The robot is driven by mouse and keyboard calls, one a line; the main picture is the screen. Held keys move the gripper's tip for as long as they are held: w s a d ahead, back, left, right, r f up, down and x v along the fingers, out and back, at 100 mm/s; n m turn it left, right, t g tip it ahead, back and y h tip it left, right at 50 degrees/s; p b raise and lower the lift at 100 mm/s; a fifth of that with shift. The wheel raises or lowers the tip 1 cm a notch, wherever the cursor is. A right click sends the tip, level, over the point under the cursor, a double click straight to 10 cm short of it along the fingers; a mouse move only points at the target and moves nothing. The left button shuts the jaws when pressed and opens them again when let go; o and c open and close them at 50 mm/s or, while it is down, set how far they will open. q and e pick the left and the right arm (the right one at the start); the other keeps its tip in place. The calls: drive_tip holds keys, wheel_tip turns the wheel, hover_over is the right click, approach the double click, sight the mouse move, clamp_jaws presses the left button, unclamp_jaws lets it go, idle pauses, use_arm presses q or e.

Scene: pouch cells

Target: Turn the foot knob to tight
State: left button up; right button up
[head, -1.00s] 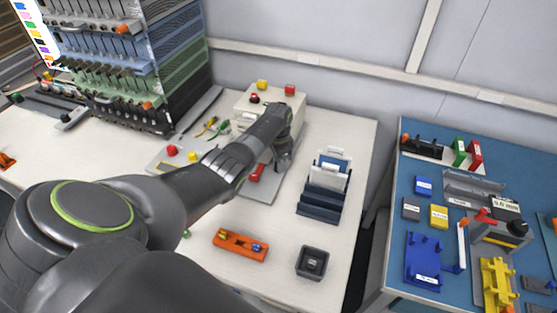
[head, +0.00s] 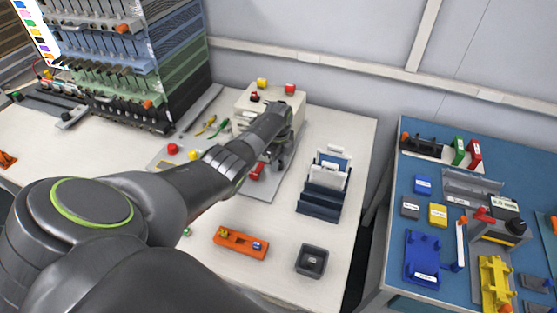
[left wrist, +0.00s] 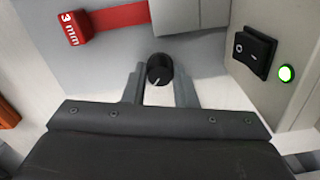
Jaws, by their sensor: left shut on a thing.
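The foot knob, a small round black knob (left wrist: 160,70) with a white pointer line, shows in the left wrist view on a grey panel, its line pointing down and slightly left. My left gripper (left wrist: 160,84) has one finger on each side of the knob and is shut on it. In the head view my left gripper (head: 281,155) is at the front of the cream machine (head: 262,103), and the knob is hidden there. My right gripper is not in view.
A red 3 mm block (left wrist: 100,25), a black rocker switch (left wrist: 254,50) and a lit green lamp (left wrist: 286,73) are near the knob. A dark blue rack (head: 320,200), an orange holder (head: 240,245) and a black square tray (head: 311,261) stand on the white table.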

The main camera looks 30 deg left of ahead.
use_arm(q)
drive_tip(key=m, duration=0.3)
drive_tip(key=shift+r+m, duration=0.1)
drive_tip(key=shift+m, duration=2)
drive_tip(key=o, duration=0.7)
drive_tip(key=shift+r, duration=0.55)
wheel_tip(320, 180, up, 16)
drive_tip(key=shift+r+b, duration=0.15)
drive_tip(key=shift+b, duration=0.15)
